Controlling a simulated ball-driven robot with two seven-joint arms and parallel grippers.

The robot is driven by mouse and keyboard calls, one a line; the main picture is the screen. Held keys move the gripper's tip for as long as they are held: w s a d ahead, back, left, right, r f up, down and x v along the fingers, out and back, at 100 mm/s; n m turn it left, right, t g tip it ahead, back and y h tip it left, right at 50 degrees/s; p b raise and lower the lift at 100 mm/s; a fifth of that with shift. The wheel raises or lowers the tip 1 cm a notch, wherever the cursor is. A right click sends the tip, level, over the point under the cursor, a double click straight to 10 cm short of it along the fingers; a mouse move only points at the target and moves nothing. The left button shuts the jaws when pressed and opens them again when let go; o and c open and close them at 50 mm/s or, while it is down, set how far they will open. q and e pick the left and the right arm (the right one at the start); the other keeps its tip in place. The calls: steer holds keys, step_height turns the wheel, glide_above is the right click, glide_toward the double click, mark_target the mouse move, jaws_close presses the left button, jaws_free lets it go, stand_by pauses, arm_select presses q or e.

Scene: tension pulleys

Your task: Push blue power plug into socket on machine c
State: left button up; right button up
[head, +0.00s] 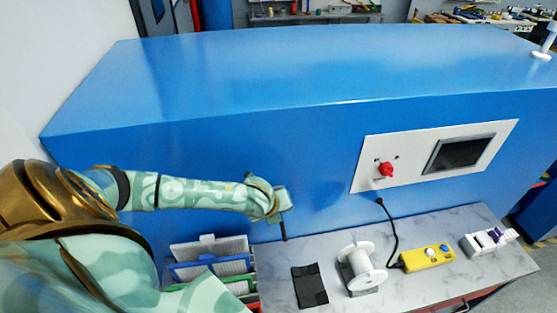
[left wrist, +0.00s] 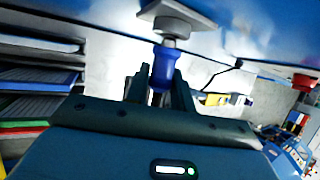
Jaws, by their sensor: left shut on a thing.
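My left gripper (left wrist: 160,85) is shut on the blue power plug (left wrist: 164,64), which sits upright between its fingers in the left wrist view. The plug's end meets the grey round part of a socket (left wrist: 178,18) on the blue machine face. I cannot tell how deep the plug sits in it. In the head view the left gripper (head: 284,212) is against the front of the large blue machine (head: 240,75), and the plug and socket are hidden there. No label naming machine c is readable. My right gripper is not in view.
A marble-topped bench (head: 420,285) holds a dark pad (head: 309,286), a white spool (head: 362,268) and a yellow control box (head: 427,258) with a black cable. Filing trays (head: 208,255) stand left of it. A panel with a red knob (head: 386,169) is on the machine.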

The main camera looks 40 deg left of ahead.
arm_select(q)
steer(key=shift+w+a, duration=0.4)
steer(key=shift+a, duration=0.1)
stand_by(0.7)
steer(key=o, duration=1.1)
steer(key=shift+c, duration=0.2)
steer(key=v, duration=1.6)
steer(key=shift+r+p, duration=0.2)
steer(key=shift+p, duration=0.1)
steer(key=shift+d, duration=0.1)
